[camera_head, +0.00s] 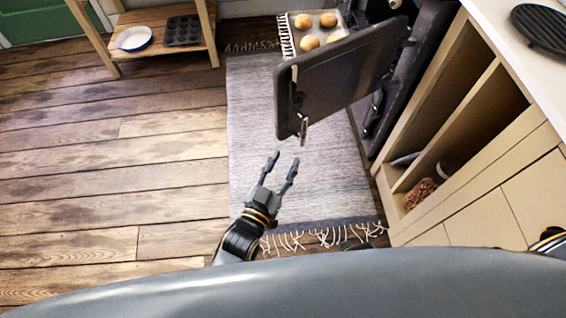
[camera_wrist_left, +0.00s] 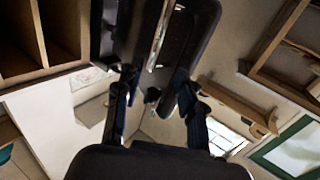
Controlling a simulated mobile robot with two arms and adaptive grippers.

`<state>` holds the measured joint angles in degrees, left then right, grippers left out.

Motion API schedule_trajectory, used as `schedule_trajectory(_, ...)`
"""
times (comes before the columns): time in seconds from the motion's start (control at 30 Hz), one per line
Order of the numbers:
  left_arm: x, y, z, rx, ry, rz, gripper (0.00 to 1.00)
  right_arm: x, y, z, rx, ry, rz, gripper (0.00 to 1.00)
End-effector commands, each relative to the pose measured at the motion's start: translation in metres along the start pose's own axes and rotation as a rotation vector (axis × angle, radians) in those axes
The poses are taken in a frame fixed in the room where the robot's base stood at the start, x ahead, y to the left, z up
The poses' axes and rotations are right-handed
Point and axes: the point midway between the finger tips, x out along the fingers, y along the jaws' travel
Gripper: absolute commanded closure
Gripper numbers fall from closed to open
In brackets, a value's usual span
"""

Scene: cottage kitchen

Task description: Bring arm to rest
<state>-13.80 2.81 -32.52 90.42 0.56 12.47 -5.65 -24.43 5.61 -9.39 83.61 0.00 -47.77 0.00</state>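My left gripper (camera_head: 283,162) is open and empty over the grey rug, with its two fingers apart and pointing up the picture. It is just below the near end of the open dark oven door (camera_head: 340,75), with a visible gap to the door's metal handle (camera_head: 303,130) in the head view. In the left wrist view my left gripper (camera_wrist_left: 156,85) shows both fingers spread, with the dark door (camera_wrist_left: 185,35) beyond them and nothing held. At the right edge of the head view, part of my right arm shows. My right gripper is not in view.
A tray of bread rolls (camera_head: 309,42) lies behind the door. The grey rug (camera_head: 255,110) covers the floor. Wooden shelves (camera_head: 460,120) and a counter holding a black ridged pan (camera_head: 540,28) stand on the right. The wooden floor (camera_head: 110,170) on the left is clear.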

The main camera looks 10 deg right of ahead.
Motion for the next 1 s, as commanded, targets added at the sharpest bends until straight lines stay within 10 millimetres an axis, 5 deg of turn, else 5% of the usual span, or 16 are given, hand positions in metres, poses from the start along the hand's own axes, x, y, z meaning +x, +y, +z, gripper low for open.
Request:
schedule_trajectory(0.57, -0.002, -0.003, 0.006, -0.001, -0.019, -0.004, 0.61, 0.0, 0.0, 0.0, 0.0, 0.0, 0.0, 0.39)
schedule_trajectory(0.67, -0.01, -0.013, 0.033, -0.006, -0.113, -0.023, 0.61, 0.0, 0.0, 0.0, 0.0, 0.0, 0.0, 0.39)
schedule_trajectory(0.77, -0.031, -0.034, 0.083, -0.02, -0.293, -0.061, 0.61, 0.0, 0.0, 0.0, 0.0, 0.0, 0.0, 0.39)
schedule_trajectory(1.0, -0.138, -0.085, 0.209, -0.101, -0.82, -0.183, 0.61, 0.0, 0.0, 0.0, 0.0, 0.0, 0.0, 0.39)
